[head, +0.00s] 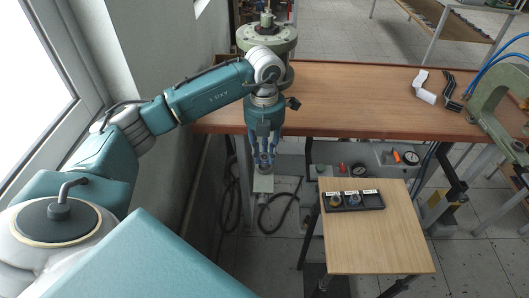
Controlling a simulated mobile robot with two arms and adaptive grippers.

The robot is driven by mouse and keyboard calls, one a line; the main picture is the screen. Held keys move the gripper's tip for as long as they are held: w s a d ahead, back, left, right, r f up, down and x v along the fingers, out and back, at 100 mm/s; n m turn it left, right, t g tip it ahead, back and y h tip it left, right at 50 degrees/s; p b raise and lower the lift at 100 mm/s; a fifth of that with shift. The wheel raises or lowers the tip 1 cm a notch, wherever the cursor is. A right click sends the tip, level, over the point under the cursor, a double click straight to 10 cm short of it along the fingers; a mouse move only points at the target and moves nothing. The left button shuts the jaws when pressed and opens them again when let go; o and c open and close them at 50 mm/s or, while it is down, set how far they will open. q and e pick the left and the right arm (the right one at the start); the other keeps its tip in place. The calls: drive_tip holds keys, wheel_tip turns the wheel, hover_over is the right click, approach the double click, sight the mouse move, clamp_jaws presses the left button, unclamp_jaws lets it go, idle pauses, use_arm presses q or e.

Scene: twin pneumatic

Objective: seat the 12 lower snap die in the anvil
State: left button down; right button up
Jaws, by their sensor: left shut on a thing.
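My left gripper (264,160) points down in front of the bench edge, near the left green press (266,38). Its fingers are shut on a small piece, apparently the lower snap die; the fingers mostly hide it and its marking cannot be read. A dark die tray (354,208) with white labels lies on the small wooden table. Dies sit in its left slot (335,202) and middle slot (353,200); its right slot looks dark and empty. I cannot make out the anvil clearly. My right gripper is not in view.
The small wooden table (375,245) is bare in front of the tray. The brown bench (350,95) is mostly clear, with white and black parts (426,86) at its right. A green C-shaped frame (490,95) stands at the right edge. A pale plate (263,184) shows below my gripper.

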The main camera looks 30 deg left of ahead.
sight(264, 157)
use_arm(q)
drive_tip(key=shift+f+b, duration=1)
drive_tip(key=shift+f, duration=0.3)
drive_tip(key=c, duration=1.4)
unclamp_jaws()
drive_tip(key=shift+r, duration=0.1)
drive_tip(key=shift+r, duration=0.3)
wheel_tip(264, 157, up, 11)
drive_tip(key=shift+r, duration=0.2)
drive_tip(key=shift+s+f, duration=0.1)
